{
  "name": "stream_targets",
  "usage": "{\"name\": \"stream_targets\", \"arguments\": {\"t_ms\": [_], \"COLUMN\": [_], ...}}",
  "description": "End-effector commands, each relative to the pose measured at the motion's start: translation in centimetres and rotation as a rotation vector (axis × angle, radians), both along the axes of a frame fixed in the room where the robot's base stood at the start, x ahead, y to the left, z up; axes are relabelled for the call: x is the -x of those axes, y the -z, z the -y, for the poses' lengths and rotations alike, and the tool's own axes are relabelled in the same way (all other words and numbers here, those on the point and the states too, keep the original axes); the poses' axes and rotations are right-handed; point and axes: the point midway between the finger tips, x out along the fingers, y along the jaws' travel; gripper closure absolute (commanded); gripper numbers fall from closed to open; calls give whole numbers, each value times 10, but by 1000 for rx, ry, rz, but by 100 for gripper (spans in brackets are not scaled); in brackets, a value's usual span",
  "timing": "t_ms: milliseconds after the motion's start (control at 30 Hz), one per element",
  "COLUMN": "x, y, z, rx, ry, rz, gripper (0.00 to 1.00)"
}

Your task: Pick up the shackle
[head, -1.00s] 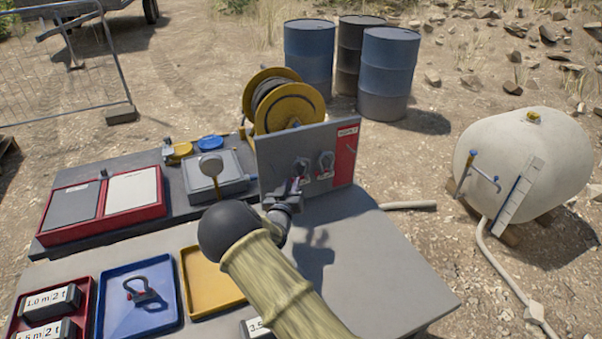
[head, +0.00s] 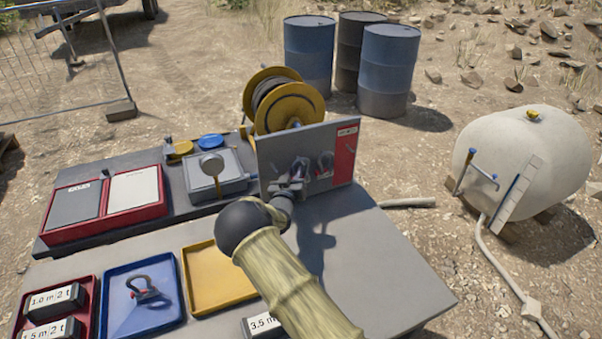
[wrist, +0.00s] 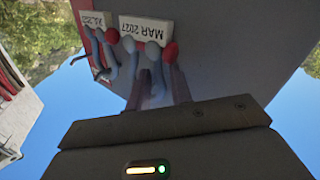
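Two grey shackles with red pin ends hang on the upright grey board (head: 275,160), one at the gripper (head: 299,168) and one to its right (head: 325,164). A third shackle (head: 146,288) stands in the blue tray (head: 112,321). My gripper (head: 293,182) is at the left hanging shackle and partly covers it. In the wrist view, the dark fingers (wrist: 157,88) are apart, with part of the nearer shackle (wrist: 153,52) between them. I cannot tell whether they touch it. A "MAR 2027" tag (wrist: 146,29) is beside this shackle; the other shackle (wrist: 108,55) is at left.
The yellow tray (head: 196,264) is empty. A cable reel (head: 263,79) stands behind the board. A red case (head: 58,242) and a grey box (head: 228,172) lie left of it. The bench top (head: 385,265) is clear at right. Several drums (head: 386,70) stand on the ground behind.

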Motion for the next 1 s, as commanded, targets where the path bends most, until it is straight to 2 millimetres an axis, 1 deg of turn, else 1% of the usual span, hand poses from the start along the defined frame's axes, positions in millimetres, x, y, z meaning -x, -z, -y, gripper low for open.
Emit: {"name": "stream_targets", "arguments": {"t_ms": [200,267,300,333,667,767,867,1000], "x": [0,0,0,0,0,0,0,17], "y": [0,0,0,0,-2,-8,-19,-17], "z": [0,0,0,0,-2,-1,-1,8], "rx": [0,0,0,0,0,-1,-3,1], "ry": [0,0,0,0,-2,-2,-1,2], "rz": [0,0,0,0,3,3,3,-2], "gripper": [78,90,98,100,100,100,100,100]}}
